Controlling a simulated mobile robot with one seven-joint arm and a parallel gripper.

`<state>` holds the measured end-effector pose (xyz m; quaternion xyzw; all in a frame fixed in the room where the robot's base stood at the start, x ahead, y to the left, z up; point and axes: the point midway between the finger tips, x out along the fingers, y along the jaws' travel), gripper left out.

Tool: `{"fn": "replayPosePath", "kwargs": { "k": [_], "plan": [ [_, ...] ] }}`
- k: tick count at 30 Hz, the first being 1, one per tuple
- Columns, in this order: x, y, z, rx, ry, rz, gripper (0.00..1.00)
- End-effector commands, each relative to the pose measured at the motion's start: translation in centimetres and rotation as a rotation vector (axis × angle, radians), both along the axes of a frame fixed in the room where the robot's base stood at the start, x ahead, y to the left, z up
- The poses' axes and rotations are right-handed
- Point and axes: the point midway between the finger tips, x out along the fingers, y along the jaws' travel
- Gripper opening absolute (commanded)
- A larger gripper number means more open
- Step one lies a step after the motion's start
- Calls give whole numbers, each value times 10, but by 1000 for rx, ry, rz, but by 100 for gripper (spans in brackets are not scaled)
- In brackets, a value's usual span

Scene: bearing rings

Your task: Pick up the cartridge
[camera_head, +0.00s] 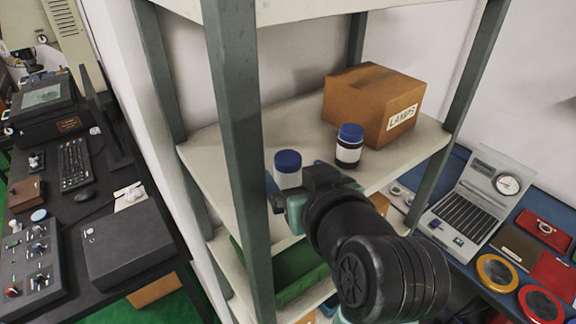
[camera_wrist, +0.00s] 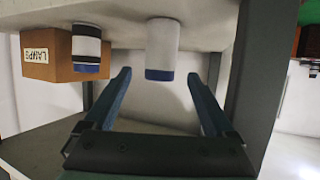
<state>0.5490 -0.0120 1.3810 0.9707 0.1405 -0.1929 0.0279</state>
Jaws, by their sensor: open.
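A white cylinder with a blue cap (camera_head: 287,170), likely the cartridge, stands on the upper shelf near its front edge; my gripper partly hides its lower part. In the wrist view, which is upside down, the same white cylinder (camera_wrist: 162,42) appears ahead of the gap between my fingers. My gripper (camera_head: 300,187) is open and empty, level with the shelf top and close to the cylinder. Both blue fingers of my gripper (camera_wrist: 158,75) show apart in the wrist view. A second blue-capped container, dark with a white label (camera_head: 349,148), stands further right; it also shows in the wrist view (camera_wrist: 88,50).
A cardboard box marked LAMPS (camera_head: 372,100) sits behind the dark container. Green-grey shelf posts (camera_head: 238,150) rise beside my arm. A green bin (camera_head: 300,262) is on the shelf below. A blue bench (camera_head: 460,262) with rings and a gauge case lies right.

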Motion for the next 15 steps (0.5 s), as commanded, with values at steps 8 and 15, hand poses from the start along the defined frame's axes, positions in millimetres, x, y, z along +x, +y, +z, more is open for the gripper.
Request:
{"fn": "replayPosePath", "kwargs": {
  "k": [8,15],
  "plan": [
    [27,9,-8,0,1,1,89],
    [28,9,-9,0,-1,0,87]
  ]
}}
